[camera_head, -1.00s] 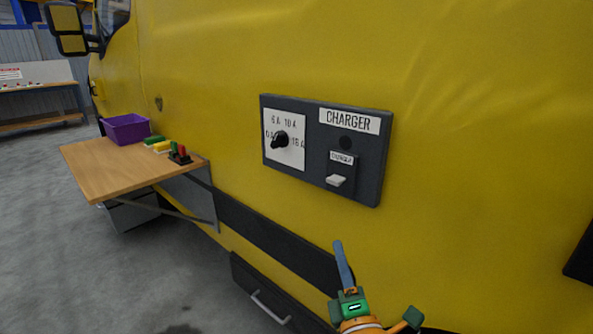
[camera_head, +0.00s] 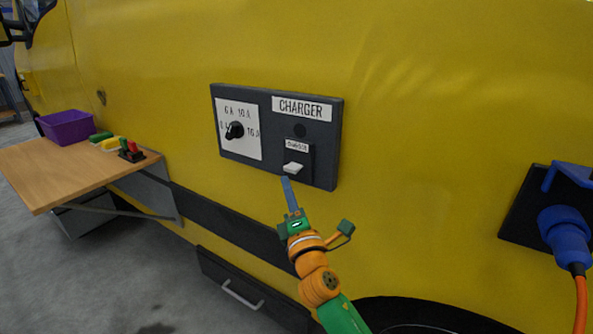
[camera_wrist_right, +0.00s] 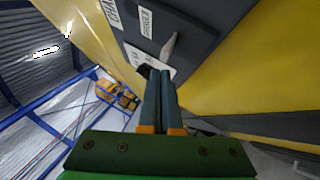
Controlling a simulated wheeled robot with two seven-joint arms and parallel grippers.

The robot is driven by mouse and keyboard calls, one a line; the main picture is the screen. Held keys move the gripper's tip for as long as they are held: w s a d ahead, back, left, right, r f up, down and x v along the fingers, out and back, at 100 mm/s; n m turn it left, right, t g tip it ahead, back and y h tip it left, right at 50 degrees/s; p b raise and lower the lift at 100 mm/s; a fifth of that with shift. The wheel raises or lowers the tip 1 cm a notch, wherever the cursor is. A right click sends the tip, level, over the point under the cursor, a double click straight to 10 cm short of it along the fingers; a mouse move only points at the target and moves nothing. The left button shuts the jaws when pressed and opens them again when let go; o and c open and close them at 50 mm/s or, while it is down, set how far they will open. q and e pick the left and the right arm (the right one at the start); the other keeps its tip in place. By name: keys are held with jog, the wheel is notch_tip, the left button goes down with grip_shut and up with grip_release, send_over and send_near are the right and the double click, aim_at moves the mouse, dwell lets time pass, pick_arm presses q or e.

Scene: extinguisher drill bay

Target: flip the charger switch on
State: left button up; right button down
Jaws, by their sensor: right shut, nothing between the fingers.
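The dark charger panel (camera_head: 262,168) is on the yellow vehicle side and carries a white CHARGER label. Its switch has a pale lever (camera_head: 293,168) that sticks out and slopes down, below a small label. The round lamp (camera_head: 299,130) above it is dark. A black rotary knob (camera_head: 235,130) sits on a white dial at the left. My right gripper (camera_head: 285,180) is shut and empty, its fingertips just below the lever. In the right wrist view the lever (camera_wrist_right: 169,46) stands just beyond the shut fingers (camera_wrist_right: 160,78); contact cannot be told.
A wooden shelf (camera_head: 60,180) at the left holds a purple bin (camera_head: 66,128), coloured blocks and a small stand with red and green parts (camera_head: 131,150). A blue plug (camera_head: 565,235) with an orange cable is at the right. A drawer handle (camera_head: 242,295) is below the panel.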

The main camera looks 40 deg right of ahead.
aim_at(291, 161)
jog(key=shift+w+d+r+p, duration=0.25)
jog(key=shift+w+d+r, duration=0.1)
jog(key=shift+d, duration=0.25)
jog(key=shift+w+d+r+p, duration=0.25)
jog(key=shift+d+r, duration=0.05)
jog(key=shift+d, duration=0.25)
pick_arm(q)
jog(key=shift+w+r, duration=0.1)
jog(key=shift+r, duration=0.55)
pick_arm(e)
jog(key=shift+w+d+r, duration=0.15)
jog(key=shift+d, duration=0.4)
